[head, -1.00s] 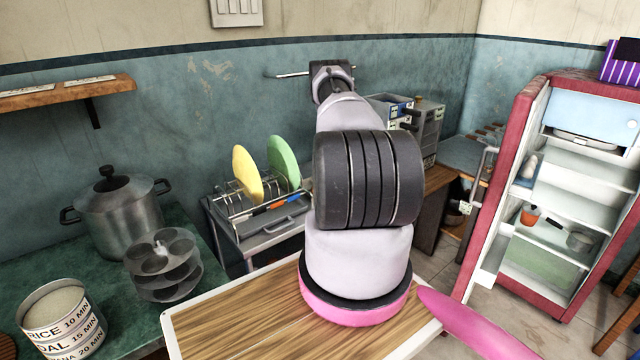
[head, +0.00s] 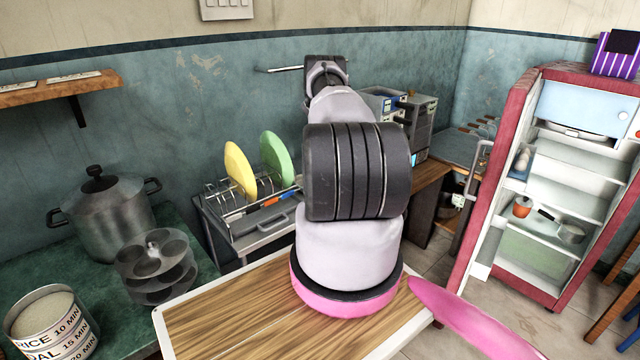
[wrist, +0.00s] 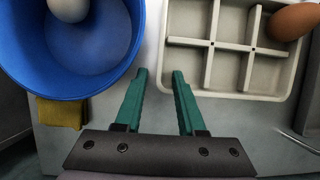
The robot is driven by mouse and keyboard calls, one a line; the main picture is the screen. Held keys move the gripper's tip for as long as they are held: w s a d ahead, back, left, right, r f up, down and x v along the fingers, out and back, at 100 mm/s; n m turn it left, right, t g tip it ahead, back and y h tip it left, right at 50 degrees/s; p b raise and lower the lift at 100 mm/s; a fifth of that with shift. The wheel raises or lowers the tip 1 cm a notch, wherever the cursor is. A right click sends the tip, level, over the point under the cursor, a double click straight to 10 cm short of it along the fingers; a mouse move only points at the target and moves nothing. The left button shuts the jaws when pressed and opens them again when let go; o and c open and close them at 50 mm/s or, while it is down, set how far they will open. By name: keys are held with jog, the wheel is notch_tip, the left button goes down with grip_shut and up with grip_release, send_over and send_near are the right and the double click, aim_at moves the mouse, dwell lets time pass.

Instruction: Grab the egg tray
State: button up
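The egg tray (wrist: 232,94) is a pale beige grid of square compartments at the upper right of the wrist view. A brown egg (wrist: 294,22) sits in its right side. My gripper (wrist: 159,74) is open and empty, its two green fingers pointing up the picture. The right fingertip is close to the tray's lower left corner; I cannot tell whether they touch. The tray's far side is cut off by the frame. In the head view my arm blocks the area behind it, and I cannot make out the tray there.
A blue bowl (wrist: 128,60) with a pale egg-like object (wrist: 69,8) stands left of the fingers. A yellow item (wrist: 60,112) lies below it. A dish rack (head: 255,212) holds plates. A fridge (head: 505,130) stands open at right. A pot (head: 100,220) is at left.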

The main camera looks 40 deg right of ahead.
grip_shut()
dwell(1.4)
